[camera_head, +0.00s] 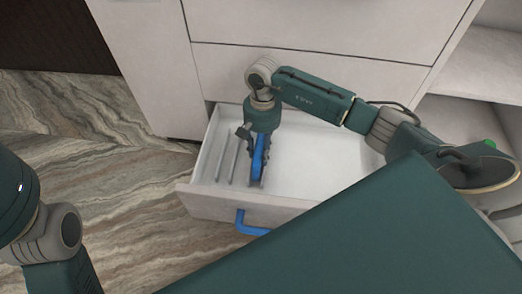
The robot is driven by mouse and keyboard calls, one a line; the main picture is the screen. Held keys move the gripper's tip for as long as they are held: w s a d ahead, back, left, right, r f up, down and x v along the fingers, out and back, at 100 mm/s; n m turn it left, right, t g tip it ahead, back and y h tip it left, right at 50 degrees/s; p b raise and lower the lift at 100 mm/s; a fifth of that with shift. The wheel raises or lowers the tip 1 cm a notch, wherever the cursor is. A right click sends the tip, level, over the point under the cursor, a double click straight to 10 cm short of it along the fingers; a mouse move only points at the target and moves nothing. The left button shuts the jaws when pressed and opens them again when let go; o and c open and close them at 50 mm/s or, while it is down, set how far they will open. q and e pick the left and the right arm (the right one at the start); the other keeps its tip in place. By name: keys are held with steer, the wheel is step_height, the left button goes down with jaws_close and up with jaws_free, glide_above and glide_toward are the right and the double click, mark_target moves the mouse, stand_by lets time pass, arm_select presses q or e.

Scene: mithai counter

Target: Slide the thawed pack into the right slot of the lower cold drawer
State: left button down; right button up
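The lower drawer (318,165) is pulled open, with a pale, mostly empty interior. Thin upright dividers (228,160) form narrow slots at its left end. My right gripper (257,176) points down inside the drawer, just right of these dividers. Its dark fingers are on both sides of a thin blue pack (259,156), which stands on edge between them. The gripper hides part of the pack, and I cannot tell whether the pack's lower edge touches the drawer floor. My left arm shows at the left edge, but its gripper is out of view.
A blue handle (250,225) is on the drawer's front. A closed drawer front (310,68) is above the open one. Open shelves (475,65) stand at the right. The marbled floor (110,150) is clear at the left. My dark green body covers the lower right.

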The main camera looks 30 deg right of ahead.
steer(key=o, duration=0.3)
steer(key=r, duration=0.4)
steer(key=w+r, duration=0.1)
steer(key=r, duration=0.3)
steer(key=d+r, duration=0.1)
steer(key=r, duration=0.3)
steer(key=shift+w, duration=0.2)
